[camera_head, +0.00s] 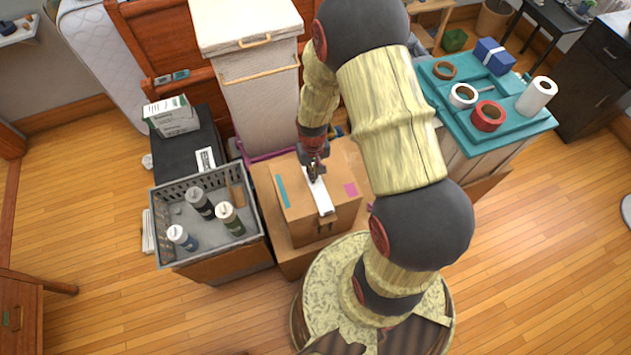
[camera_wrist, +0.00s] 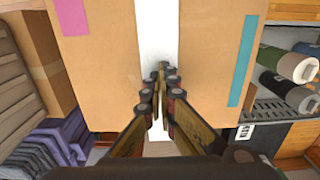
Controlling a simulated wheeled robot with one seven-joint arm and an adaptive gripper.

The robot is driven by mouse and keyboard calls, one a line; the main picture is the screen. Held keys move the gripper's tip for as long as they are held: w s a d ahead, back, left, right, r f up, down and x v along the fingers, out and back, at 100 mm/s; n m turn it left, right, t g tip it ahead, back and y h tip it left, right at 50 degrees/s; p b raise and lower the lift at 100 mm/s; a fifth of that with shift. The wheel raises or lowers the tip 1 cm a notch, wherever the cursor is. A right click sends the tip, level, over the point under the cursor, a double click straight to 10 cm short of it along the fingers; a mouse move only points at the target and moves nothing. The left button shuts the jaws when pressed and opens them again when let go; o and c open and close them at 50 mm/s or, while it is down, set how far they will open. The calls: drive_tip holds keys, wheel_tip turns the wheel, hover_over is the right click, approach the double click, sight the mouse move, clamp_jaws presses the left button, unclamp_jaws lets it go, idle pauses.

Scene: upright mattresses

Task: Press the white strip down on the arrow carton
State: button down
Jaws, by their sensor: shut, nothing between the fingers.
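The arrow carton (camera_head: 342,207) is a brown box on a wider brown surface in the middle of the head view. It also fills the upper middle of the wrist view (camera_wrist: 110,75). The white strip (camera_head: 321,197) runs along the carton's top and toward its near edge; it shows in the wrist view (camera_wrist: 157,30). My gripper (camera_head: 314,176) is shut and empty, over the far part of the strip. In the wrist view the closed fingertips (camera_wrist: 162,72) line up with the strip. I cannot tell whether they touch it. The fingers hide part of the strip. The carton's arrows are too small to make out.
A teal strip (camera_head: 282,191) and a pink patch (camera_head: 351,189) lie on the carton's top. A grey crate (camera_head: 160,205) with several bottles stands on the left. A teal-topped table (camera_head: 505,80) with tape rolls is at the right. A tall beige bin (camera_head: 255,90) stands behind.

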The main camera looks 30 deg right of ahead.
sight(325, 205)
drive_tip(key=shift+s+a+r, duration=0.1)
drive_tip(key=shift+s+r, duration=0.05)
drive_tip(key=shift+s, duration=0.45)
drive_tip(key=shift+s+a+f+p, duration=0.1)
drive_tip(key=shift+s+a+f, duration=0.1)
drive_tip(key=shift+s, duration=0.85)
drive_tip(key=shift+s+a+f+p, duration=0.15)
drive_tip(key=shift+s+a, duration=0.1)
drive_tip(key=shift+s, duration=0.75)
drive_tip(key=shift+s+a+f+p, duration=0.1)
drive_tip(key=shift+s+a, duration=0.1)
drive_tip(key=shift+s, duration=0.85)
drive_tip(key=shift+s+a, duration=0.15)
drive_tip(key=shift+s, duration=0.6)
drive_tip(key=shift+s+a, duration=0.15)
drive_tip(key=shift+s, duration=0.55)
drive_tip(key=shift+r+p, duration=0.1)
drive_tip(key=shift+p, duration=0.2)
drive_tip(key=r+p, duration=0.1)
drive_tip(key=r, duration=0.1)
drive_tip(key=r+p, duration=0.1)
drive_tip(key=w+r+p, duration=0.1)
drive_tip(key=r+p, duration=0.1)
drive_tip(key=shift+d+r, duration=0.1)
drive_tip(key=shift+r, duration=0.2)
wheel_tip(325, 205, up, 3)
drive_tip(key=shift+f+p, duration=0.15)
drive_tip(key=shift+p, duration=1)
